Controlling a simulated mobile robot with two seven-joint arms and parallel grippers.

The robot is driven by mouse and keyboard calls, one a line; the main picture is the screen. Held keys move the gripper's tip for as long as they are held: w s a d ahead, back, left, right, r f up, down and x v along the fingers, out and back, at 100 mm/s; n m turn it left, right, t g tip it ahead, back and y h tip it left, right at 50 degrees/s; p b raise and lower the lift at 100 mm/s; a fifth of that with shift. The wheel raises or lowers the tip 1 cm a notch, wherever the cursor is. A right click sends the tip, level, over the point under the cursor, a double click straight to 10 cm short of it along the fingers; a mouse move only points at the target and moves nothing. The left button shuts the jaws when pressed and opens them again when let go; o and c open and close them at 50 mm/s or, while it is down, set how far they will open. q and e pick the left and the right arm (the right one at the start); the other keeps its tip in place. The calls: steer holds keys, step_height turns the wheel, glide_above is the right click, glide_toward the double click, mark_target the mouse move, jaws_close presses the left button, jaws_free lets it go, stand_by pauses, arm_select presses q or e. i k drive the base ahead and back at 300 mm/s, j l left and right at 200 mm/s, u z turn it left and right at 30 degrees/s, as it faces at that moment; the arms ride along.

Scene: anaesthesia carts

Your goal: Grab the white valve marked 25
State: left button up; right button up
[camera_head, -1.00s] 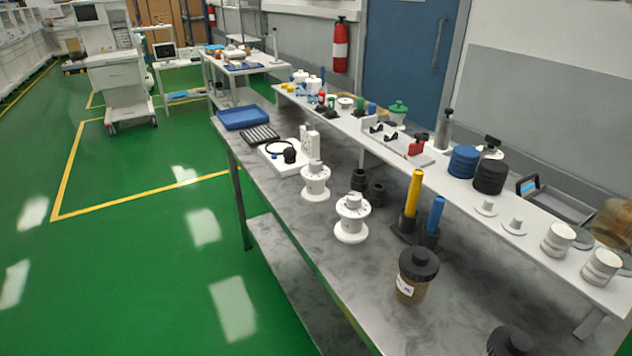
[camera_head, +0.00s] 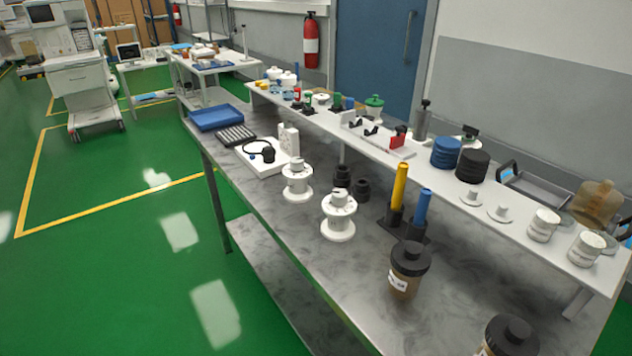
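Two white spool-shaped valves stand upright on the grey metal bench. One white valve (camera_head: 338,217) is nearer to me. The other white valve (camera_head: 297,182) stands a little farther back and to the left. Both have small dark marks near the top, too small to read, so I cannot tell which one is marked 25. Neither of my grippers is in view, and nothing is touching the valves.
Yellow (camera_head: 399,186) and blue (camera_head: 421,208) cylinders rise from black bases farther right. A brown black-lidded jar (camera_head: 406,272) stands nearer. A raised white shelf (camera_head: 455,200) runs behind. Bare bench lies in front of the valves.

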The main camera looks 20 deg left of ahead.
mark_target(298, 191)
steer(key=j+z, duration=0.6)
steer(key=j, duration=0.2)
steer(key=i+j, duration=0.1)
steer(key=j, duration=0.3)
steer(key=i+j, duration=0.1)
steer(key=j, duration=0.3)
steer(key=i+j+z, duration=0.1)
steer(key=j, duration=0.3)
steer(key=i+j, duration=0.1)
steer(key=j, duration=0.3)
steer(key=j+u, duration=0.2)
steer(key=j, duration=2.2)
steer(key=k+j+z, duration=0.3)
steer(key=i+j, duration=0.1)
